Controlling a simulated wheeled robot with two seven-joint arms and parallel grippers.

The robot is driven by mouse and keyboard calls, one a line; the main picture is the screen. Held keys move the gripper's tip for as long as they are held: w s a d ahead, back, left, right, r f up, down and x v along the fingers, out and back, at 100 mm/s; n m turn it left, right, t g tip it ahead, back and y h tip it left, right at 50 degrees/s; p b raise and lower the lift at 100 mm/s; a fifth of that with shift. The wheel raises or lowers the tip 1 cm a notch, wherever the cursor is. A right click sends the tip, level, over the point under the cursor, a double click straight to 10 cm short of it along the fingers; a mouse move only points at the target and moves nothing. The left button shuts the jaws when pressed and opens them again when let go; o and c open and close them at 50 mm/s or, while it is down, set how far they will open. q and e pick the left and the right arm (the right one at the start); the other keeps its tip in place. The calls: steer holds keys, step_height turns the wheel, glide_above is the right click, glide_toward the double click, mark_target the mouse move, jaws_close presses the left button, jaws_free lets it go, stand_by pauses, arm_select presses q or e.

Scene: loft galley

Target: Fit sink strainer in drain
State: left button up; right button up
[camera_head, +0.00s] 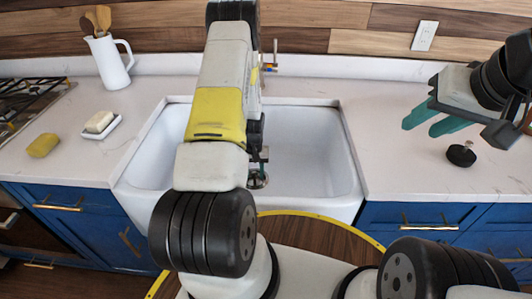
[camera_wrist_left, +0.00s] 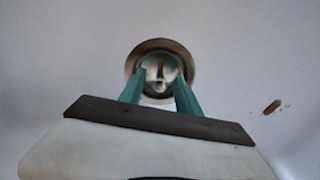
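The sink (camera_head: 315,150) is a white basin with a round drain (camera_head: 257,181) low in its middle. My left gripper (camera_head: 262,155) reaches down into the sink, just above the drain. In the left wrist view its teal fingers (camera_wrist_left: 160,75) stand apart in front of the drain's brassy ring (camera_wrist_left: 134,60). A shiny round metal piece (camera_wrist_left: 160,66) shows inside the ring, between the fingertips; I cannot tell whether it is a strainer or the drain's inside. A black disc with a small metal knob (camera_head: 461,156) lies on the right counter. My right gripper (camera_head: 417,127) is open and empty above that counter.
A yellow sponge (camera_head: 43,145) and a soap dish (camera_head: 101,128) lie on the left counter. A white pitcher with wooden utensils (camera_head: 110,62) stands behind them. A faucet (camera_head: 270,64) is at the back. A dark speck (camera_wrist_left: 272,107) marks the basin.

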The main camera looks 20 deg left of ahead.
arm_select(q)
step_height(320, 180, up, 8)
steer(key=s+d+r+m+t, duration=0.1)
steer(key=d+r, duration=0.2)
steer(key=r, duration=0.9)
steer(key=s+d+r+t, duration=0.2)
steer(key=d+r, duration=0.1)
steer(key=r, duration=0.9)
steer(key=s+d+r+m+t+h, duration=0.1)
steer(key=s+d+r, duration=0.2)
steer(key=s+r, duration=0.5)
steer(key=s+d+r+m+t+h, duration=0.1)
steer(key=s+d+r+t, duration=0.1)
steer(key=s+r, duration=0.5)
steer(key=s+d, duration=0.1)
steer(key=s, duration=0.2)
steer(key=shift+r, duration=0.4)
steer(key=shift+s, duration=0.1)
